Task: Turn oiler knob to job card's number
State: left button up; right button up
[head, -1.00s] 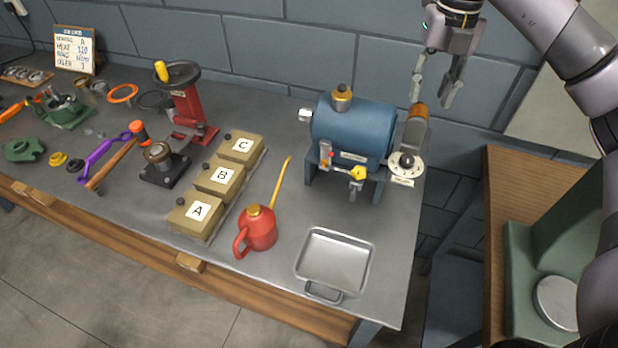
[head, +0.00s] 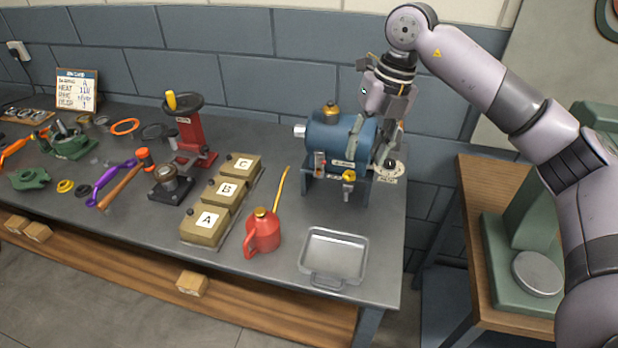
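The oiler knob is a small black knob (head: 391,164) on a round pale dial plate at the right end of the blue machine housing (head: 325,134). The dial's marks are too small to read. The job card (head: 77,91) stands at the back left against the wall; its handwritten lines, including the last one's number, are too small to read surely. My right gripper (head: 368,158) points down in front of the housing's right part, just left of the knob. Its fingers are apart, with nothing seen held. My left gripper is out of view.
A metal tray (head: 333,257), a red oil can (head: 262,232) and boxes marked A, B and C (head: 227,190) stand left of and before the housing. A red press (head: 188,130) stands further left. A wooden side bench (head: 460,200) is at right.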

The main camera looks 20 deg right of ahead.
jog(key=s+a+f+n+y, duration=0.1)
jog(key=a+y, duration=0.3)
jog(key=a, duration=0.7)
jog(key=shift+f+n, duration=0.4)
jog(key=shift+f, duration=0.25)
jog(key=shift+d, duration=0.1)
